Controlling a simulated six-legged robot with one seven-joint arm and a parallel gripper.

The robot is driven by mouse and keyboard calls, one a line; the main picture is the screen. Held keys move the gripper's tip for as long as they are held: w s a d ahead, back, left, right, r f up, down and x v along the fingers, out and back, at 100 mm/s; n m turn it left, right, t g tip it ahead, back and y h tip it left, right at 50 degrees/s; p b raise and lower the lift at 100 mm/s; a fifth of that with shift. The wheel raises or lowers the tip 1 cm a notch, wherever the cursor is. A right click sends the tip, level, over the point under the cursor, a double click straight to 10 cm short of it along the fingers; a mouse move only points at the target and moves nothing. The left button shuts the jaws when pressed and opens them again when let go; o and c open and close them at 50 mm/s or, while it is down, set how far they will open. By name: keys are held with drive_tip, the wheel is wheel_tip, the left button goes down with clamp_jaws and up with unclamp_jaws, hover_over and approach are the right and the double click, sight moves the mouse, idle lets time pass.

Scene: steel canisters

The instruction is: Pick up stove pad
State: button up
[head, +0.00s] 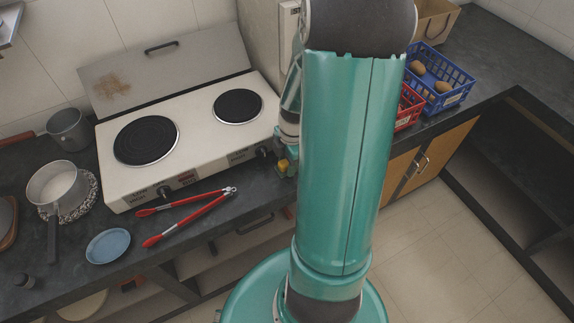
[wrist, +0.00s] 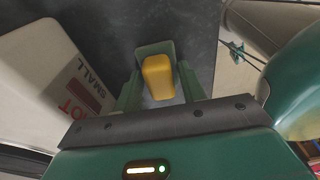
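I see no thing that I can name for sure as the stove pad. A small yellow block (wrist: 157,77) with green around its far end sits between the fingers of my gripper (wrist: 160,82) in the wrist view. The fingers are apart, one on each side of it; whether they press on it I cannot tell. In the head view my gripper (head: 287,160) is low by the stove's right side, partly hidden by my arm, with the yellow showing.
A white two-plate stove (head: 190,135) stands left of my gripper. Red-handled tongs (head: 190,205) and a blue plate (head: 108,246) lie in front of it. A grey cup (head: 68,130) is at its left. Blue (head: 452,98) and red (head: 408,108) baskets stand right of my arm.

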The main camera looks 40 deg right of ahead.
sight(286, 161)
drive_tip(key=shift+c, duration=0.8)
drive_tip(key=shift+r, duration=0.45)
wheel_tip(286, 161, up, 3)
drive_tip(key=shift+w+f, duration=0.1)
drive_tip(key=shift+f, duration=0.1)
drive_tip(key=s+a+r, duration=0.4)
drive_tip(key=s+r, duration=0.5)
drive_tip(key=s, duration=0.4)
drive_tip(key=shift+s+r, duration=0.25)
drive_tip(key=shift+s, duration=0.1)
